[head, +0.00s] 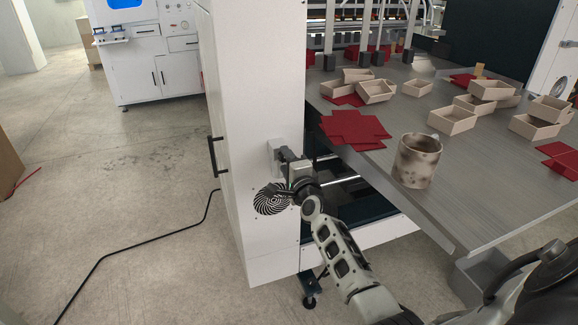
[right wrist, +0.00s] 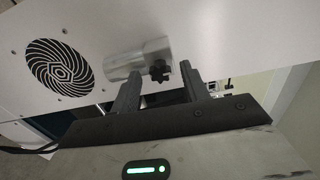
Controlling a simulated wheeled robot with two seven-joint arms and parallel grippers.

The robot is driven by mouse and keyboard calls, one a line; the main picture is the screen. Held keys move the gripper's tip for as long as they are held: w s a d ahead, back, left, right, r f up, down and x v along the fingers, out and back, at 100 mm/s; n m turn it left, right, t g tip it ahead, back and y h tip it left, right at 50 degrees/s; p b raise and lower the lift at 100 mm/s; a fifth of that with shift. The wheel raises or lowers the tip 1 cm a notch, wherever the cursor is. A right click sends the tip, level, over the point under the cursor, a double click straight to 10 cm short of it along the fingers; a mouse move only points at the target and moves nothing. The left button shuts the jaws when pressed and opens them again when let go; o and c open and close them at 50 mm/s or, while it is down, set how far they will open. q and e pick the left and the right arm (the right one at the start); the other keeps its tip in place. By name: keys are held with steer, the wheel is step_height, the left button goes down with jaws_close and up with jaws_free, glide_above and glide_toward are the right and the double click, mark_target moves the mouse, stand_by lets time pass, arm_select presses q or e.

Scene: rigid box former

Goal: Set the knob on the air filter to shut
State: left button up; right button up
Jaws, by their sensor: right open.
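The air filter shows in the right wrist view as a silvery cylinder (right wrist: 128,60) on the white machine panel, with a black lobed knob (right wrist: 160,72) at its right end. In the head view the filter (head: 274,150) sits on the side of the white cabinet, partly hidden by my right gripper (head: 285,165). In the right wrist view my right gripper (right wrist: 161,72) is open, one dark finger on each side of the knob as seen. I cannot tell whether they touch it. The knob's setting is not readable. My left gripper is not in view.
A round black vent (head: 272,199) lies just below the filter, and a black handle (head: 215,156) is on the cabinet's left face. The metal table (head: 470,190) to the right holds a stained cup (head: 416,161), box trays and red blanks (head: 353,128). A cable crosses the open floor.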

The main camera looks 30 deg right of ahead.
steer(key=v, duration=1.6)
steer(key=shift+p, duration=0.4)
steer(key=shift+w+a, duration=0.1)
steer(key=s+a+f+n+g+y, duration=0.3)
steer(key=s+a+f+n, duration=0.3)
steer(key=s+a+n, duration=0.2)
steer(key=s+a+f+n+g+y, duration=0.4)
steer(key=s+a+f+n, duration=0.3)
steer(key=a+n, duration=0.5)
steer(key=s+n, duration=0.1)
steer(key=n, duration=0.2)
steer(key=shift+a+f, duration=0.2)
steer(key=shift+a, duration=0.1)
